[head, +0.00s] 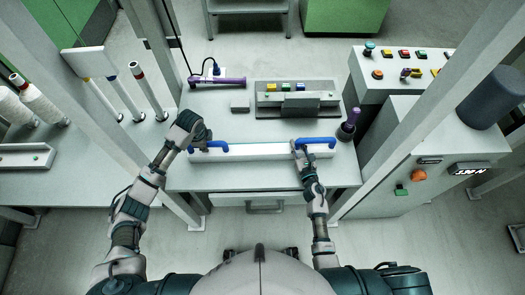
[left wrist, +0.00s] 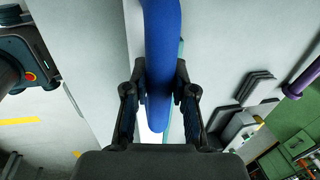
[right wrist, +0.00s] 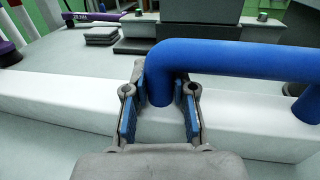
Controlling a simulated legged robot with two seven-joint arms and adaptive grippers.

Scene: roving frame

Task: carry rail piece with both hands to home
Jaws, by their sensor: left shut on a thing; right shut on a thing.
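The rail piece (head: 262,151) is a long white bar with a blue handle near each end. It lies across the front of the grey table in the head view. My left gripper (head: 199,144) is at the left blue handle (head: 215,146); in the left wrist view its fingers stand on both sides of the blue handle (left wrist: 162,60). My right gripper (head: 298,147) is at the left end of the right blue handle (head: 318,141); in the right wrist view its fingers close around the bent end of the blue handle (right wrist: 235,60). The handle's contact points are partly hidden by the fingers.
A purple-topped knob (head: 348,124) stands right. A control box (head: 395,70) is at the right. Frame posts flank the table (head: 190,178).

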